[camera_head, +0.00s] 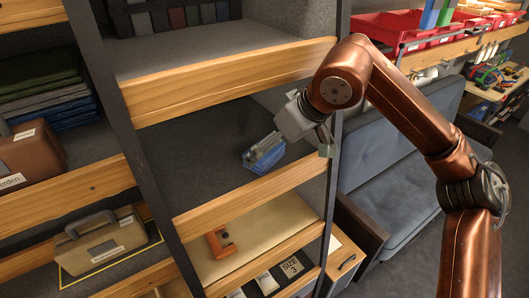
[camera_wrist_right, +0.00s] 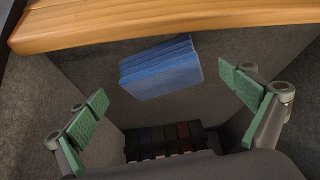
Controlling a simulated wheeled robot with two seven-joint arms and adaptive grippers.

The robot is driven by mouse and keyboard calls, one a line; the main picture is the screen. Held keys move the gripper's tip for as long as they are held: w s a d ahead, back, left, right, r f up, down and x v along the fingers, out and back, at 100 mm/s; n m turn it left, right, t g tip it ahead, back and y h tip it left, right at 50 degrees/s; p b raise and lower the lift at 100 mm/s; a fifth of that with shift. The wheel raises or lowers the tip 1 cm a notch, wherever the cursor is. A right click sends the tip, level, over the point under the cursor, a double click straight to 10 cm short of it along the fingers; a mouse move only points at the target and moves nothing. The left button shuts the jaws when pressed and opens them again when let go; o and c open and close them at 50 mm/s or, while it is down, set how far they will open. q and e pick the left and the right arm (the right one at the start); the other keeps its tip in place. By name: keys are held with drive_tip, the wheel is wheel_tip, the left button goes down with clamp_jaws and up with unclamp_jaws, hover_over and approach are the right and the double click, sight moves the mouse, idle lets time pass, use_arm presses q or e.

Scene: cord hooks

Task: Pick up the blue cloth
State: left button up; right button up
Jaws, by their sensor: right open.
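The blue cloth (camera_head: 253,161) is a folded, layered bundle on the grey middle shelf, near its wooden front lip. In the right wrist view the cloth (camera_wrist_right: 162,70) lies beyond the fingers, roughly between their green pads. My right gripper (camera_head: 302,138) is at the front of this shelf bay, up and to the right of the cloth in the head view. In the wrist view the right gripper (camera_wrist_right: 163,92) is open with nothing between its pads, and I see no contact with the cloth. My left gripper is not in view.
A wooden lip (camera_head: 235,201) edges the shelf in front of the cloth, and another lip (camera_head: 230,80) crosses above. A dark upright (camera_head: 120,120) bounds the bay on the left. The shelf left of the cloth is bare. A blue sofa (camera_head: 385,175) stands to the right.

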drive_tip(key=x, duration=0.3)
drive_tip(key=shift+s, duration=0.1)
drive_tip(key=c, duration=0.8)
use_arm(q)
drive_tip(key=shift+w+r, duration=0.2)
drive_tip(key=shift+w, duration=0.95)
use_arm(e)
drive_tip(key=c, duration=0.6)
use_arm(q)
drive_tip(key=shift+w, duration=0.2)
use_arm(e)
drive_tip(key=shift+o, duration=0.2)
drive_tip(key=shift+a+r, duration=0.1)
drive_tip(key=shift+r, duration=0.05)
